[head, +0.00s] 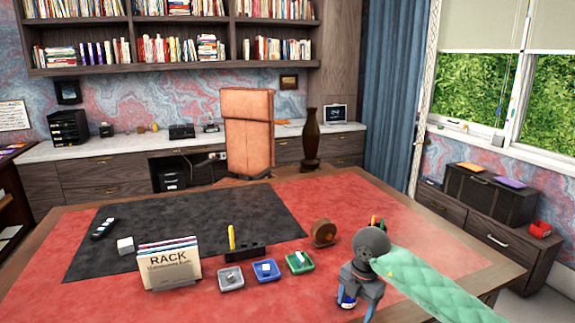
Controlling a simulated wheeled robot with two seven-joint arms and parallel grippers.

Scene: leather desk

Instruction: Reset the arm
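My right arm comes in from the right in a green quilted sleeve. Its gripper (358,305) points down at the desk's right front, with two blue-grey fingers apart. A small blue and white item (347,303) shows at the lower end of the left finger; I cannot tell whether it touches the finger. My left gripper is not in view. The desk (300,205) has a red leather top with a dark mat (190,225).
Left of the gripper are a green tray (299,262), a blue tray (265,271), a grey tray (230,279), and a rack of folders (168,267). Behind them stand a black pen holder (231,251) and a brown round item (323,232).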

